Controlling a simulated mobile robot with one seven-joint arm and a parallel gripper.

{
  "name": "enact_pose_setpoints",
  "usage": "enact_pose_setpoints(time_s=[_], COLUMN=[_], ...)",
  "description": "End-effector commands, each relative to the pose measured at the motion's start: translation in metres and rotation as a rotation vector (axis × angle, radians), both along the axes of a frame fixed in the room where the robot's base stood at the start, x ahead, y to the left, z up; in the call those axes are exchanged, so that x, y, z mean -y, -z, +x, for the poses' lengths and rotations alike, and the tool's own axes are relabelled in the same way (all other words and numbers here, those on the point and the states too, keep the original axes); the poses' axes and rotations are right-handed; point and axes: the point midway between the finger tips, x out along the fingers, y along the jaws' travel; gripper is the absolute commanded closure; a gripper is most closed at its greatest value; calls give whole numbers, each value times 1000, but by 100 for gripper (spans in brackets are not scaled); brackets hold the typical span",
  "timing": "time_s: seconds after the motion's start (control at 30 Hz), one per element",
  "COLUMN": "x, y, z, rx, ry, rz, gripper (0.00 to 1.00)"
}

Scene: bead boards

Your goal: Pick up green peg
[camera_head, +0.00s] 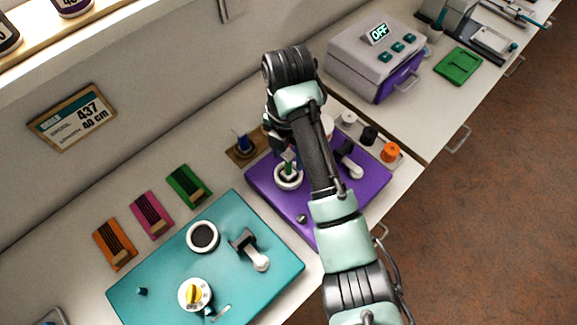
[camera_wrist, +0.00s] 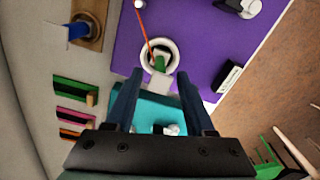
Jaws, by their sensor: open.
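The green peg (camera_head: 288,167) stands in a white ring (camera_head: 289,180) on the purple board (camera_head: 262,190). In the wrist view the green peg (camera_wrist: 160,63) shows in the white ring, ahead of the fingertips. My gripper (camera_wrist: 160,76) is open, with one finger on each side of the line to the peg. It looks empty. In the head view my arm reaches over the purple board, and the gripper is mostly hidden near the peg. I cannot tell the exact height of the fingertips over the ring.
A blue peg (camera_head: 242,142) stands in a wooden block left of the purple board. A teal board (camera_head: 150,290) with a dark-centred ring, yellow dial and lever lies at front left. Black (camera_head: 369,136) and orange (camera_head: 390,152) spools stand to the right. A grey box (camera_head: 350,62) is behind.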

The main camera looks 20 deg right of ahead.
Motion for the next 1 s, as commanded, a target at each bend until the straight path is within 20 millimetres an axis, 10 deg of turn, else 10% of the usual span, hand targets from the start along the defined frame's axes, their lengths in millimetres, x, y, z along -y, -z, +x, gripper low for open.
enact_pose_setpoints(time_s=[0.53, 0.83, 1.0], x=[0, 0, 0], y=[40, 39, 39], z=[0, 0, 0], rx=[-1, 0, 1], ry=[0, -1, -1], rz=[-1, 0, -1], gripper=[48, 100, 100])
